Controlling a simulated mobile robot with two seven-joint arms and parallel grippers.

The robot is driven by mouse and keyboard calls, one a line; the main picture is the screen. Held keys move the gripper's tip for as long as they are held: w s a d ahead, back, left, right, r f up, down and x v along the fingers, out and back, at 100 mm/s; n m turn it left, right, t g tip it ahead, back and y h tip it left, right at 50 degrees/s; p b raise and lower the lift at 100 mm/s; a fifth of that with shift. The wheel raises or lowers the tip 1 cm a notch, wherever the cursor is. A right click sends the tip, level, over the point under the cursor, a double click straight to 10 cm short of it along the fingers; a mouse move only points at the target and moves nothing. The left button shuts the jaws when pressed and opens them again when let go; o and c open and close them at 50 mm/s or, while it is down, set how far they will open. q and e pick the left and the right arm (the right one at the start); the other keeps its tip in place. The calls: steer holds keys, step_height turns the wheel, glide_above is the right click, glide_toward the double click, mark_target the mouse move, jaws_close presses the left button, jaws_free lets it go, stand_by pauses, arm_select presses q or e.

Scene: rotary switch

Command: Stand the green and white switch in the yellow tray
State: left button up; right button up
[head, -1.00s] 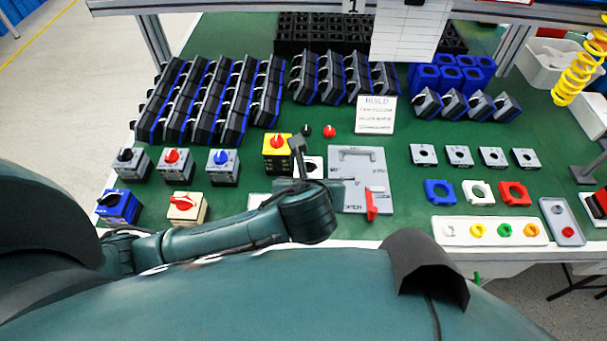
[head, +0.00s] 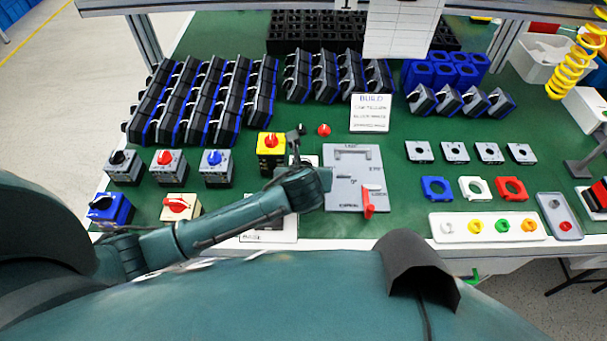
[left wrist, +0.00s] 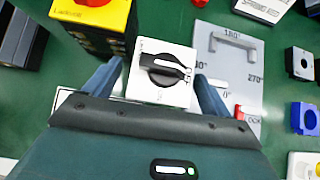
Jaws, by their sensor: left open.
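In the left wrist view, a switch with a white square plate and a black knob (left wrist: 162,68) stands between my left gripper's fingers (left wrist: 158,78). The fingers are open, one on each side of it; I cannot tell whether they touch it. In the head view, a bit of its white plate (head: 309,160) shows behind my left gripper (head: 297,155), whose wrist hides most of it. I make out no green on this switch. No yellow tray is recognisable in either view. My right gripper is not in view.
A yellow switch with a red knob (head: 271,144) stands close left of my left gripper. A grey panel with a handle and red lever (head: 354,170) lies close right. Several switches stand further left. A white tray of coloured knobs (head: 437,229) lies at the front right.

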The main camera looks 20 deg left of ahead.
arm_select(q)
steer(key=shift+r, duration=0.1)
steer(key=c, duration=1.3)
